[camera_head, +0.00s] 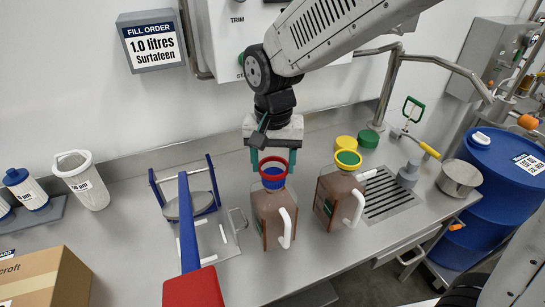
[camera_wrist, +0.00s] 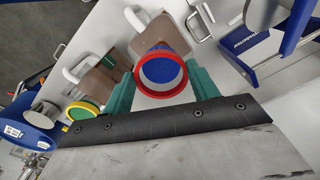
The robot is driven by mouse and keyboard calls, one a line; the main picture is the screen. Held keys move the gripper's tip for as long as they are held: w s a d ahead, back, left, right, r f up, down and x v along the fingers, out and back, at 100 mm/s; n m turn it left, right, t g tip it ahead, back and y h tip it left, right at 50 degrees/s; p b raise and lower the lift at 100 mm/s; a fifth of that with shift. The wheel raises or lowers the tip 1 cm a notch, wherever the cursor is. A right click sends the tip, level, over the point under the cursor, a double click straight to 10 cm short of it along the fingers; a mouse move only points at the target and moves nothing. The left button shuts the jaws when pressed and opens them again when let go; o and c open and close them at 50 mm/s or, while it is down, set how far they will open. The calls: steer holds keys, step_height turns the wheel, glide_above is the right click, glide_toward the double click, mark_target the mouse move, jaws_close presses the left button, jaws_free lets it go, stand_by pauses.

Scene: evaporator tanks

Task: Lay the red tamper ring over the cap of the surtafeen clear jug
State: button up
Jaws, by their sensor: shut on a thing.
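My gripper (camera_head: 272,166) is shut on the red tamper ring (camera_head: 274,160), with its green fingers on either side. In the wrist view the ring (camera_wrist: 143,83) is roughly level between the fingers, and blue shows through its opening. The ring is at the blue cap (camera_head: 273,172) of the left brown-filled jug (camera_head: 266,213); I cannot tell whether it touches the cap or hangs just above. This jug is upright with a white handle (camera_head: 286,228). A second brown-filled jug (camera_head: 328,204) to its right has a green cap (camera_head: 348,158) with a yellow ring around it. The jug labels are unreadable.
Loose yellow (camera_head: 345,143) and green (camera_head: 368,138) discs lie behind the right jug. A blue-framed stand (camera_head: 212,178) and a long blue bar with a red block (camera_head: 193,288) are left. A blue drum (camera_head: 487,190) stands right. A cardboard box (camera_head: 45,280) sits front left.

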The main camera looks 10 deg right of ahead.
steer(key=shift+f, duration=0.9)
steer(key=o, duration=1)
step_height(320, 180, up, 7)
stand_by(0.5)
